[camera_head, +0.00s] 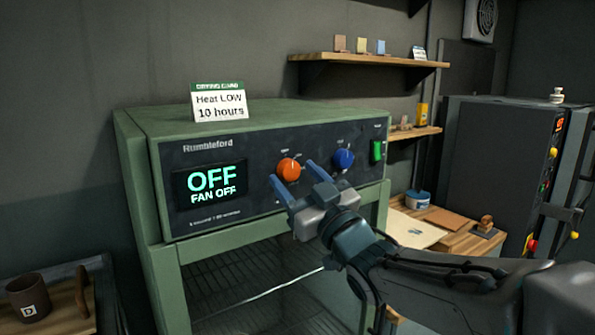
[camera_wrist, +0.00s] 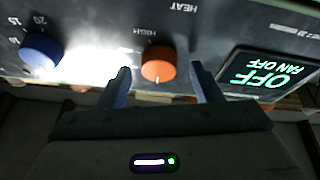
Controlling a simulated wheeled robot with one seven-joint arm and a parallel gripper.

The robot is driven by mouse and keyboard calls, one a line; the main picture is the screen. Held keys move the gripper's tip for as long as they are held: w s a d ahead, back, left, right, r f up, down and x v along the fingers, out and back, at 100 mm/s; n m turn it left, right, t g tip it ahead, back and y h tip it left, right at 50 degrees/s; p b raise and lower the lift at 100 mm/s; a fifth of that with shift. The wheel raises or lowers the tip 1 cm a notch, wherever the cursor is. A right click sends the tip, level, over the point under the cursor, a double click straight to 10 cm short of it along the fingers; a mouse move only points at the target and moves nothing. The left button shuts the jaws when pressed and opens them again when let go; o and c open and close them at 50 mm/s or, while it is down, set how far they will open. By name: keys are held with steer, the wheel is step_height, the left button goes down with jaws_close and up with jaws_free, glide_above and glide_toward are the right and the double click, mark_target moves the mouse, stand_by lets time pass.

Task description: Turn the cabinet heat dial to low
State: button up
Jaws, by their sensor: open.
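The orange heat dial (camera_head: 289,169) is on the dark front panel of the green cabinet (camera_head: 152,190). The display (camera_head: 211,182) reads OFF and FAN OFF. My gripper (camera_head: 294,175) is open in front of the panel, with its blue fingers pointing at it. In the wrist view, which is upside down, the orange dial (camera_wrist: 158,65) lies between my two spread fingers (camera_wrist: 160,84), with a gap on each side. HEAT and HIGH labels show near the dial. I cannot tell how far the fingertips are from the panel.
A blue dial (camera_head: 343,159) and a lit green switch (camera_head: 377,151) are right of the orange dial. A card (camera_head: 219,101) on top reads Heat LOW 10 hours. A wooden shelf (camera_head: 370,60) hangs behind. A brown mug (camera_head: 28,296) stands at lower left.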

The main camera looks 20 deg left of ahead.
steer(key=shift+w+a+r, duration=0.15)
steer(key=shift+a, duration=0.05)
steer(key=c, duration=1)
